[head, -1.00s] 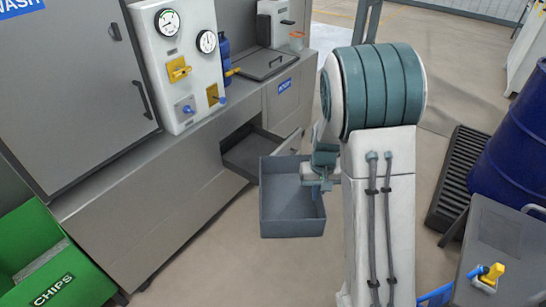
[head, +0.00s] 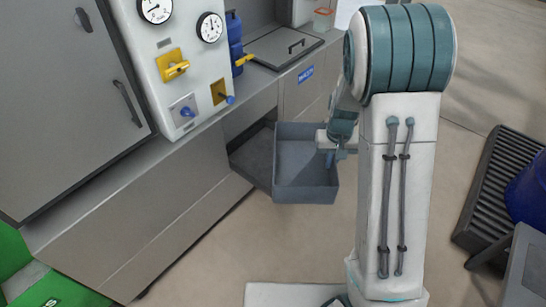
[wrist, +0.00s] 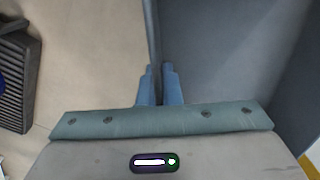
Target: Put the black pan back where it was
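The black pan (head: 306,190), a dark grey open box, hangs level in front of the low opening in the cabinet. It looks empty. My gripper (head: 331,157) is at its right side wall. In the wrist view my gripper's blue fingers (wrist: 158,88) are shut on the thin upright wall of the pan (wrist: 230,50), one on each side. A dark tray-like floor (head: 253,160) shows in the cabinet opening just left of the pan. The pan overlaps its right part, so I cannot tell whether they touch.
The grey cabinet (head: 165,215) runs along the left, with a gauge panel (head: 185,75) above. A lidded basin (head: 285,45) is set in the counter. A black grate (head: 495,185) and blue drum (head: 527,192) stand at right. The floor near the pan is clear.

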